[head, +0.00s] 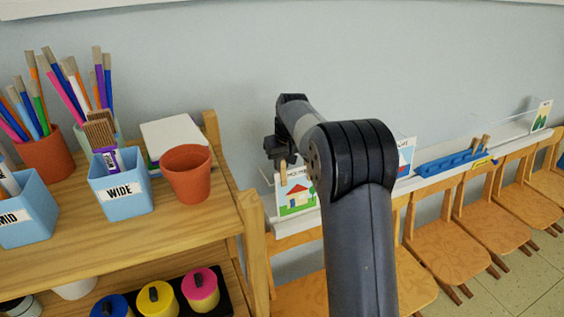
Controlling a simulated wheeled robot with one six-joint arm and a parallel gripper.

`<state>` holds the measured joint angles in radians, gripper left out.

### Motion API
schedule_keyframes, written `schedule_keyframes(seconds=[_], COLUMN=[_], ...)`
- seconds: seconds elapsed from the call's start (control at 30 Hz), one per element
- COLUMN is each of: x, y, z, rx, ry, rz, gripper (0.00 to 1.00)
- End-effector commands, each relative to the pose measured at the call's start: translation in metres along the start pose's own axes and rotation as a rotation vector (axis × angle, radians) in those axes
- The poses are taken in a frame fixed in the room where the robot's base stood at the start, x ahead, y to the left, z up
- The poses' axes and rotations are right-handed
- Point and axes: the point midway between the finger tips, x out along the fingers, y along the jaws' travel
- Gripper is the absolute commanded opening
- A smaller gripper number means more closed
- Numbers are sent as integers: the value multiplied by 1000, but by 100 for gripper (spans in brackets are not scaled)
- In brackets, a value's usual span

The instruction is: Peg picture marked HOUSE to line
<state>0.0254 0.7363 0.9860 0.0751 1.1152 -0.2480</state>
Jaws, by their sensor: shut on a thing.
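The HOUSE picture (297,198), a white card with a red-roofed house, is upright at the ledge left of my arm. Its printed word is partly hidden by my arm. My gripper (281,158) is just above the card's top left corner, shut on a small tan wooden peg (283,174). The peg's lower end overlaps the card's top edge; I cannot tell whether it grips it. The line is hard to make out near the card.
Another picture card (406,155) is partly behind my arm, and one with green (541,115) stands at the far right. A wooden shelf (140,225) with a terracotta pot (187,173) and a WIDE brush tub (122,190) is at left. Wooden chairs (445,245) line the ledge.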

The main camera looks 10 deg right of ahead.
Motion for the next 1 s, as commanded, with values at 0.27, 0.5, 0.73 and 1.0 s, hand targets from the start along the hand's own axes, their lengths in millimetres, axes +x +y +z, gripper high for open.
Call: schedule_keyframes(seconds=[0.27,0.5,0.73,1.0], x=[0,0,0,0], y=[0,0,0,0], z=[0,0,0,0], rx=[0,0,0,0], ry=[0,0,0,0], rz=[0,0,0,0], gripper=[32,41,41,52])
